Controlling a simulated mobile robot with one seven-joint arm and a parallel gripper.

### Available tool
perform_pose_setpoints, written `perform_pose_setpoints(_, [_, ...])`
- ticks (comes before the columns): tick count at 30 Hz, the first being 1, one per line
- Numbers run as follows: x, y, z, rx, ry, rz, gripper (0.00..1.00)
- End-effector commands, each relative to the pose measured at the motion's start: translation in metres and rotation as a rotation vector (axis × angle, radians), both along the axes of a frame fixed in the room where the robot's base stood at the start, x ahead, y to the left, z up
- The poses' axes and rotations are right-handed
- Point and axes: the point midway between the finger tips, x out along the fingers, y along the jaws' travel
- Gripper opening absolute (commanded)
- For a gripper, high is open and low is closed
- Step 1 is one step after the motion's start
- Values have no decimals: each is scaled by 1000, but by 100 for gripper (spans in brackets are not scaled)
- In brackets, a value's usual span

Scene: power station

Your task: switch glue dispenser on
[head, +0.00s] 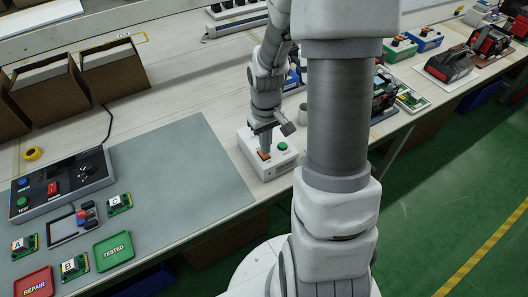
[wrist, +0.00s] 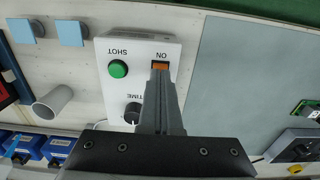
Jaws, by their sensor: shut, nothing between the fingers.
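The glue dispenser (head: 254,163) is a white box on the bench, at the right edge of the grey mat. In the wrist view its top panel (wrist: 112,78) shows a green button (wrist: 118,69) marked SHOT, a black knob (wrist: 133,110) marked TIME and an orange switch (wrist: 160,66) marked ON. My gripper (head: 264,150) is shut and empty, pointing down at the orange switch. In the wrist view my fingertips (wrist: 159,72) overlap the switch and hide part of it. I cannot tell whether they touch it or whether the switch is lit.
The grey mat (head: 180,160) holds a control box (head: 62,184), circuit boards, a green TESTED tray (head: 112,250) and a red REPAIR tray (head: 35,283). A grey cup (wrist: 52,102) and blue boxes (wrist: 58,148) stand near the dispenser. Cardboard bins (head: 115,70) stand at the back left.

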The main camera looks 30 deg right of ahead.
Motion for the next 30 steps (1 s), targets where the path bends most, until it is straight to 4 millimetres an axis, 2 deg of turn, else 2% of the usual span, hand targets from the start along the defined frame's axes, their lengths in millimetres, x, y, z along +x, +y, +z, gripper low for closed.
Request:
perform_pose_setpoints(22, [0, 0, -12, 0, 0, 0, 0])
perform_pose_setpoints(30, [0, 0, 0, 0, 0, 0, 0])
